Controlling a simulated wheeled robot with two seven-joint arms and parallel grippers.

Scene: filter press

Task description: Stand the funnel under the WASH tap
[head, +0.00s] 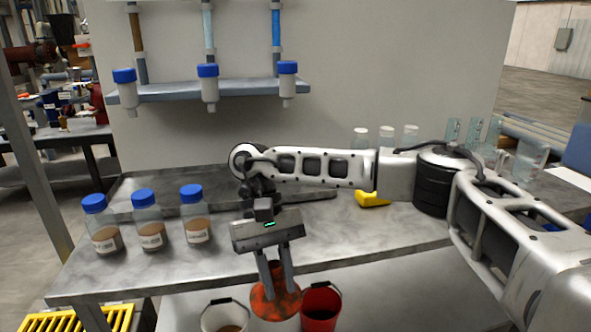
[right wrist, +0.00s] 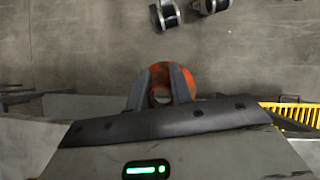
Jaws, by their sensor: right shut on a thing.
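My right gripper (head: 276,278) is shut on the orange funnel (head: 268,305), which has dark stains. It holds the funnel out past the bench's front edge, pointing down, in front of the buckets. The orange funnel (right wrist: 184,76) also shows between the fingers (right wrist: 161,88) in the right wrist view. Three blue-capped taps hang from a wall shelf: a left tap (head: 126,92), a middle tap (head: 210,88) and a right tap (head: 287,84). I can read no label on them, so I cannot tell which is WASH. My left gripper is not in view.
Three blue-capped bottles of brown matter, one of them here (head: 148,228), stand at the bench's left. A shallow dark tray (head: 135,188) lies below the taps. A yellow object (head: 372,198) is right of it. A white bucket (head: 224,318) and red bucket (head: 320,308) stand below.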

